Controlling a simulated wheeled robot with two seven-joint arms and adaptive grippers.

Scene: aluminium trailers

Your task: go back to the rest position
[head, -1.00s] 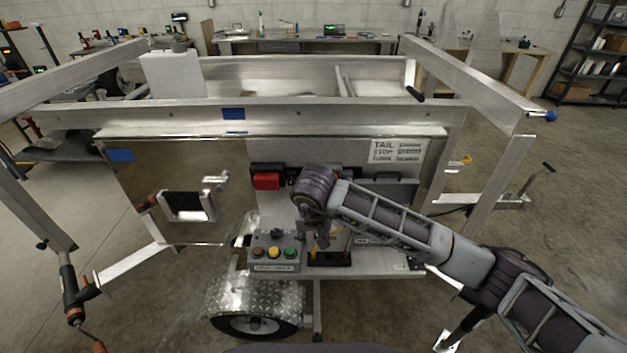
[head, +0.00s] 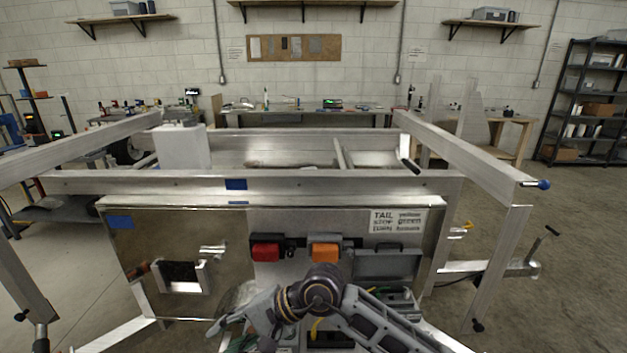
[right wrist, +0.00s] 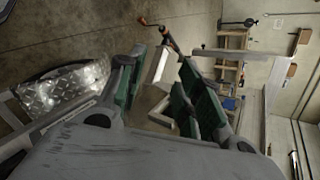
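My right arm comes in from the bottom right in the head view, with a dark purple joint in front of the trailer's lower panel. My right gripper (head: 232,330) reaches left from that joint, low in front of the panel. In the right wrist view its two green-padded fingers (right wrist: 160,95) stand well apart. A pale blocky part shows in the gap, seemingly beyond the fingers, and I see nothing gripped. My left gripper and left arm are not in view.
The aluminium trailer (head: 330,182) fills the middle, close in front. Its panel carries a red light (head: 265,252) and an orange light (head: 325,253). Frame rails project toward me on both sides. A workbench (head: 300,112) and a shelf rack (head: 590,105) stand behind. Bare floor shows at right.

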